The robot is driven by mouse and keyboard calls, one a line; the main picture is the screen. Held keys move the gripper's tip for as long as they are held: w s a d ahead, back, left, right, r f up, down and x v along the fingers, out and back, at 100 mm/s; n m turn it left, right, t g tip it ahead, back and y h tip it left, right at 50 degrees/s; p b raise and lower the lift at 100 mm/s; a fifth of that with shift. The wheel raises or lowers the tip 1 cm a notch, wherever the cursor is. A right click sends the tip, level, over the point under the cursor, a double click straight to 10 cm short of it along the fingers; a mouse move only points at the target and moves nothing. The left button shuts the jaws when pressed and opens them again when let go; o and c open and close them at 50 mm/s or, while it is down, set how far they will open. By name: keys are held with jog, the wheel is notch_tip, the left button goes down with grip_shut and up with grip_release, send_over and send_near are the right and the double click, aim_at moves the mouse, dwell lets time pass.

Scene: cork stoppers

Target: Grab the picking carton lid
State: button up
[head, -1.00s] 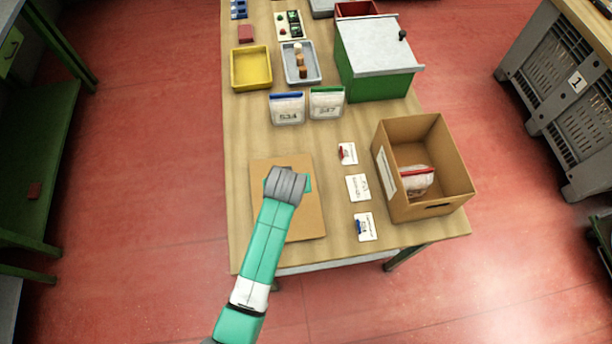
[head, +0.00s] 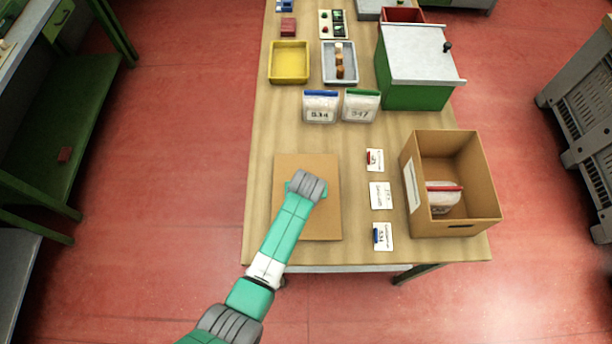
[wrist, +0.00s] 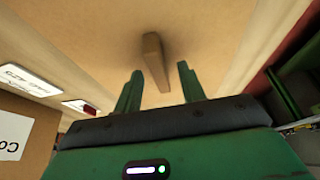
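The carton lid, a flat brown cardboard sheet (head: 322,222), lies on the near left part of the table. The wrist view shows its surface (wrist: 85,25) with a narrow raised brown grip bar (wrist: 154,60) on it. My gripper (wrist: 159,70) is open above the lid. Its two green fingers stand either side of the near end of the bar in that view. I cannot tell whether the fingertips reach down beside the bar. In the head view my grey wrist covers the bar and the fingers.
The open picking carton (head: 480,212) stands right of the lid, with a red-topped bag (head: 443,197) inside. Several cards, including a middle one (head: 381,196), lie between them. Two labelled bags (head: 320,108) (head: 361,107) stand behind, with a yellow tray (head: 289,63) and green-sided box (head: 418,95) farther back.

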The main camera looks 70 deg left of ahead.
grip_shut()
jog(key=shift+r, duration=0.1)
jog(key=shift+r, duration=0.6)
notch_tip(320, 180, up, 2)
jog(key=shift+r, duration=0.25)
jog(key=s+d+r, duration=0.1)
jog(key=s+d, duration=0.8)
jog(key=d, duration=0.4)
jog(key=shift+s, duration=0.25)
